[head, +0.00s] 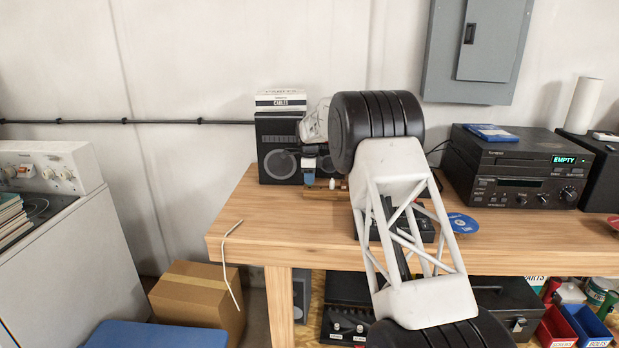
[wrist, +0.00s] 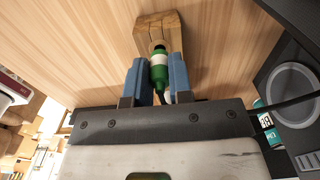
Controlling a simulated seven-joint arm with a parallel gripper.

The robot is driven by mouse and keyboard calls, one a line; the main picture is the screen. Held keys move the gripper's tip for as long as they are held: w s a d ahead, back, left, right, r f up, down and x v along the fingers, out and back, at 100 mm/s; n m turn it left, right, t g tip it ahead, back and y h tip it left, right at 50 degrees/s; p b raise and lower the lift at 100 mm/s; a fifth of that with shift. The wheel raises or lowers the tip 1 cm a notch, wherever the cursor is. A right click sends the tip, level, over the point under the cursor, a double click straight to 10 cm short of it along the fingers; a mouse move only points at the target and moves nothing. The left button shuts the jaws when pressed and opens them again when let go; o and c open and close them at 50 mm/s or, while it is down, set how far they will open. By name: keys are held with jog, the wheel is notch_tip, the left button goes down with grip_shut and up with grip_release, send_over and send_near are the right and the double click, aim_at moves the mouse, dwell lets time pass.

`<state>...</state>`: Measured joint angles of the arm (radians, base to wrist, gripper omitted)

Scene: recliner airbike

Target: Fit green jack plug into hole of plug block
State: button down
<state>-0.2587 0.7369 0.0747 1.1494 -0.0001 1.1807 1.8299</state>
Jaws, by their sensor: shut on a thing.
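The green jack plug (wrist: 159,75) is between the two blue fingers of my gripper (wrist: 157,64) in the wrist view, with its cable trailing back toward the palm. Its front end points at the wooden plug block (wrist: 158,22) and overlaps a dark opening at the block's near end. I cannot tell whether the tip is inside the hole or just in front of it. In the head view my gripper (head: 309,167) is above the left part of the plug block (head: 322,194), and the green plug is hidden there.
A speaker (head: 277,150) with a cable box (head: 281,100) on top stands just left of my gripper. A small white piece (head: 332,184) shows by the block. A stereo (head: 515,165) and a disc (head: 462,223) are to the right.

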jog(key=shift+f, duration=0.6)
jog(key=c, duration=0.9)
grip_release()
jog(key=shift+c, duration=0.2)
jog(key=shift+r, duration=3.9)
